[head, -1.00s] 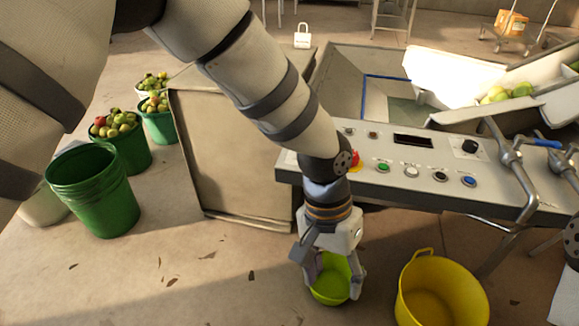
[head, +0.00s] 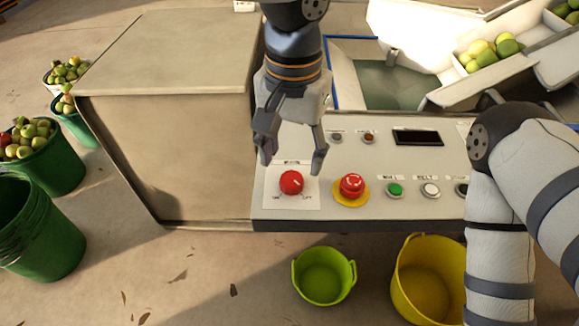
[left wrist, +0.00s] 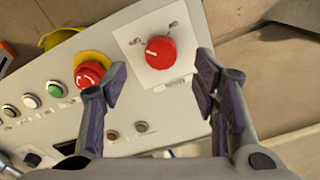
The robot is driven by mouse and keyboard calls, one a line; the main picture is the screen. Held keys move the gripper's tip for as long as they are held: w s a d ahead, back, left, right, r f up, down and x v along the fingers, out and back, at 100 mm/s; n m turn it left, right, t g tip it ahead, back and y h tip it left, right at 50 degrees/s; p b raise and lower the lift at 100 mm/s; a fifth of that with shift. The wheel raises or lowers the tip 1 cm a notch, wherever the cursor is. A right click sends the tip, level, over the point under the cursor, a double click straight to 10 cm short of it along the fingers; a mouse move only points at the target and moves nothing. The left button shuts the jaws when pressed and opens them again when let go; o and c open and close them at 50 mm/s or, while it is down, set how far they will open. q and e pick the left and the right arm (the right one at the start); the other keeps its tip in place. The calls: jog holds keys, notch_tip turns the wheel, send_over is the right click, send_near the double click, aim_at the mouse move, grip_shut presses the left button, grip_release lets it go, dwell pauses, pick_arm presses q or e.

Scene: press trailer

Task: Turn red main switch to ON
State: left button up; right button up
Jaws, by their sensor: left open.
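The red main switch (head: 291,182) is a round red knob with a white mark, on a white plate at the left end of the control panel (head: 400,207). In the left wrist view the knob (left wrist: 161,50) shows whole, ahead of the fingers, with nothing between them. My left gripper (head: 291,162) is open and empty, pointing down just behind the switch and apart from it. It also shows in the left wrist view (left wrist: 163,85). The label by the knob reads OFF on its right; the left word is too small to be sure. My right gripper is out of view.
A red emergency stop (head: 352,186) on a yellow ring sits right of the switch. Several buttons, such as a green one (head: 395,189), follow. My right arm covers the panel's right part. A large box-like body (head: 170,100) stands left. Green and yellow tubs stand in front.

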aim_at(292, 178)
pick_arm(q)
notch_tip(292, 178, down, 5)
jog(key=shift+f, duration=0.15)
jog(key=shift+w, duration=0.1)
jog(key=shift+c, duration=0.3)
jog(key=c, duration=1.1)
